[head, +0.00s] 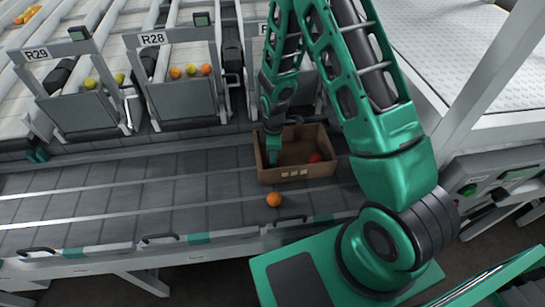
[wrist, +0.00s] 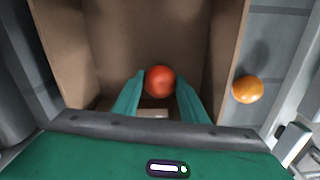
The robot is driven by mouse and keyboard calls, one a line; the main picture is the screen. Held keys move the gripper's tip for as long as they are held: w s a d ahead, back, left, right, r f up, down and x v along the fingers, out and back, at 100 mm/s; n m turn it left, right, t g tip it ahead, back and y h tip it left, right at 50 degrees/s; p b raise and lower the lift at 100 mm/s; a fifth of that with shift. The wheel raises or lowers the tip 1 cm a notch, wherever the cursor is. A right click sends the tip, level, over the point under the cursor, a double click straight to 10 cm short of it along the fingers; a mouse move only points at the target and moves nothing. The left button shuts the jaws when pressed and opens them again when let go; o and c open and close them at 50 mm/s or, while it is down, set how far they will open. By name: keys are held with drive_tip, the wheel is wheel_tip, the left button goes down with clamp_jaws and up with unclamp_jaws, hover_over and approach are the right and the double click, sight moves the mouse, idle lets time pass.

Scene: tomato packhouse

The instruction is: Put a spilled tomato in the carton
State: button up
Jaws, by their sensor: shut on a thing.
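The open brown carton (head: 283,176) stands on the dark belt deck. My gripper (head: 273,158) reaches down into its left part. In the wrist view my gripper (wrist: 160,84) has its two green fingers on either side of a red tomato (wrist: 160,80), shut on it, inside the carton walls (wrist: 225,60). The fingers hide this tomato in the head view. I cannot tell whether it touches the carton floor. Another red tomato (head: 315,157) lies at the carton's right. An orange tomato (head: 274,199) lies on the deck outside the front wall; it also shows in the wrist view (wrist: 248,89).
Chutes labelled R29 (head: 75,110) and R28 (head: 185,97) hold several tomatoes behind the deck. A low rail with handles (head: 165,238) runs along the front edge. The deck left of the carton is clear. A white post (head: 490,75) stands at the right.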

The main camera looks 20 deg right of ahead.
drive_tip(key=shift+f, duration=0.45)
drive_tip(key=o, duration=0.8)
drive_tip(key=shift+c, duration=1.3)
drive_tip(key=shift+r, duration=0.1)
drive_tip(key=shift+r, duration=3.4)
